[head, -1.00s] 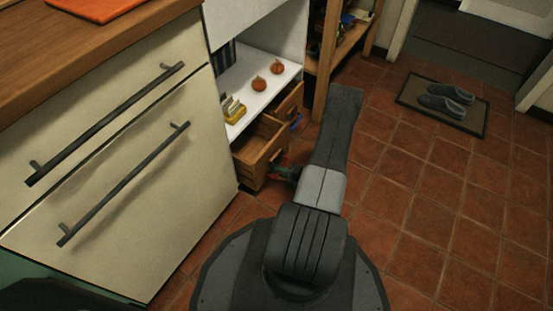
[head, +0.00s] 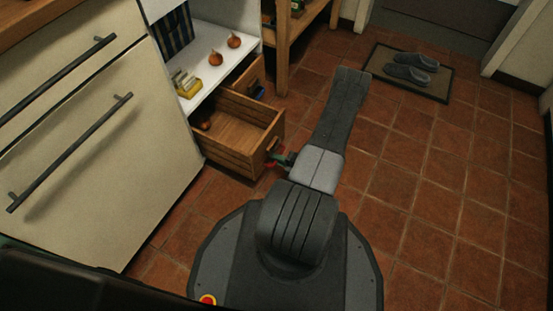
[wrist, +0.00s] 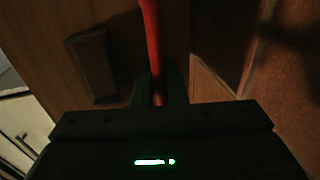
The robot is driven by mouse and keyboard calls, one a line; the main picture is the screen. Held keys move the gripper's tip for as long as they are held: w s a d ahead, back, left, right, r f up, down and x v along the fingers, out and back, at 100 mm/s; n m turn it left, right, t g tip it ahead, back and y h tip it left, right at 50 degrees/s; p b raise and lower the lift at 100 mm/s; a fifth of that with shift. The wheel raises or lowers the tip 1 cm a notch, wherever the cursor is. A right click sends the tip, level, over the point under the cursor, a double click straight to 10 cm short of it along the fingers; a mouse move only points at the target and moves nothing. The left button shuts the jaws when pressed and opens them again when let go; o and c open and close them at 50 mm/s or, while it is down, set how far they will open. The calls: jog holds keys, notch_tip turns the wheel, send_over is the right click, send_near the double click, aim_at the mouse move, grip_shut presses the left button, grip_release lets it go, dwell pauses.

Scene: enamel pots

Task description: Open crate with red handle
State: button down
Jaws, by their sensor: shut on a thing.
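My gripper (wrist: 157,92) is shut on this handle. In the head view my gripper (head: 283,158) is at the crate's outer front end, and the handle is mostly hidden there. A small round brown thing (head: 205,125) lies inside the crate near its back left.
A second wooden crate (head: 245,75) with a blue handle (head: 259,92) sits behind. Onions (head: 234,40) and a yellow item (head: 188,87) are on the white shelf (head: 208,92). A mat (head: 437,88) with slippers (head: 411,72) lies far right. Tiled floor on the right is clear.

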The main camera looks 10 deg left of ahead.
jog(key=c, duration=1.8)
grip_release()
jog(key=shift+d, duration=0.1)
jog(key=p+v, duration=0.3)
jog(key=v, duration=1)
jog(key=shift+s+d+p, duration=0.1)
jog(key=shift+d+p, duration=0.2)
jog(key=shift+d, duration=0.05)
jog(key=shift+a, duration=0.1)
jog(key=shift+b+x, duration=1.75)
jog(key=shift+x, duration=5)
